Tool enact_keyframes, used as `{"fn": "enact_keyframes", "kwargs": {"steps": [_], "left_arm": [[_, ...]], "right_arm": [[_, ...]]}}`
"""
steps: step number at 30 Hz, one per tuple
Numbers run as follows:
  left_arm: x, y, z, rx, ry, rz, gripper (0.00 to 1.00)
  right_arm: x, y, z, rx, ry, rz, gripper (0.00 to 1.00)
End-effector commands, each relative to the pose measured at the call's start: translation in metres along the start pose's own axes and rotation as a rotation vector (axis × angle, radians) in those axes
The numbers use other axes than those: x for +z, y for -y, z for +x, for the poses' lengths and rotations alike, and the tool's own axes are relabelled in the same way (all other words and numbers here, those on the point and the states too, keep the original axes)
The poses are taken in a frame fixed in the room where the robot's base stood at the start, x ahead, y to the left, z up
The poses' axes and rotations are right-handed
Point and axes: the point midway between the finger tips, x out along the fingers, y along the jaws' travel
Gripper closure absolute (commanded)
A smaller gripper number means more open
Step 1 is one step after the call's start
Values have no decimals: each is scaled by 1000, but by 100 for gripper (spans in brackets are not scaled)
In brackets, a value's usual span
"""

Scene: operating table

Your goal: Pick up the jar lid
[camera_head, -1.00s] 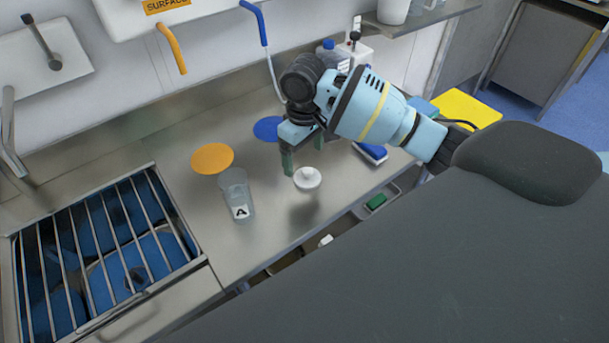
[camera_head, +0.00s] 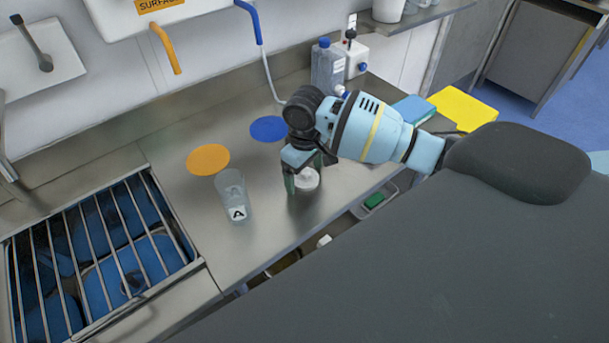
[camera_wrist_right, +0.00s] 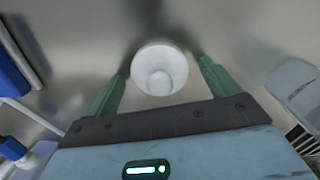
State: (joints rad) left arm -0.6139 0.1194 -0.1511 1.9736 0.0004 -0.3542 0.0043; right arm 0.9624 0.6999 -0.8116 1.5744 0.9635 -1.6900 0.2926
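The jar lid (camera_head: 308,182) is white and round with a raised knob, lying on the steel counter; it also shows in the right wrist view (camera_wrist_right: 160,57). My right gripper (camera_head: 306,172) is open around the lid, one green finger on each side. In the right wrist view narrow gaps show between the fingers and the lid, so it does not look gripped. A clear jar (camera_head: 233,195) marked "A" stands upright left of the lid. My left gripper is not in view.
An orange disc (camera_head: 208,159) and a blue disc (camera_head: 268,129) lie flat on the counter (camera_head: 180,190). A barred sink (camera_head: 100,255) is at left. A bottle (camera_head: 326,67) stands behind my right arm. The dark padded table (camera_head: 420,260) fills the front right.

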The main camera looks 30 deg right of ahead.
Motion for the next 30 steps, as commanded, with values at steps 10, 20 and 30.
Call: {"fn": "enact_keyframes", "kwargs": {"steps": [10, 20, 30], "left_arm": [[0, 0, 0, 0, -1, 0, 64], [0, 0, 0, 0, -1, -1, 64], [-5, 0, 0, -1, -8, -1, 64]], "right_arm": [[0, 0, 0, 0, 0, 0, 57], [0, 0, -1, 0, -1, 0, 59], [-2, 0, -29, 0, -5, 0, 59]]}}
